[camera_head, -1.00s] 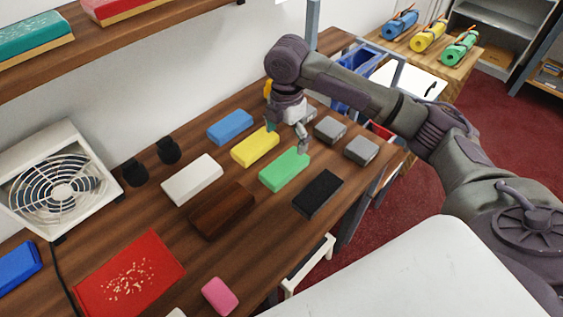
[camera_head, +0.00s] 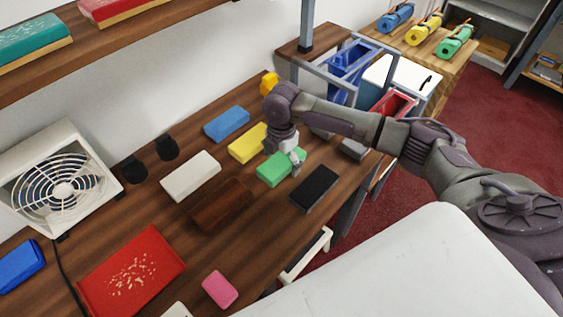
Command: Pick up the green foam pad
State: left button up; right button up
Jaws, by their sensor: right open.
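The green foam pad (camera_head: 269,175) lies flat on the wooden counter, between the yellow block and the black block. My right gripper (camera_head: 284,160) is open with its fingers pointing down at the pad. One finger shows on the near right side of the pad; the other is mostly hidden against the yellow block. The gripper covers part of the pad's far end, and I cannot tell whether the fingers touch it. My left gripper is not in view.
Close by lie a yellow block (camera_head: 246,143), black block (camera_head: 315,188), brown block (camera_head: 222,204), white block (camera_head: 190,176) and blue block (camera_head: 226,123). Grey blocks (camera_head: 354,149) sit partly behind my arm. A fan (camera_head: 60,188) stands at left.

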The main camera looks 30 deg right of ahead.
jog(key=c, duration=1)
jog(key=shift+c, duration=0.2)
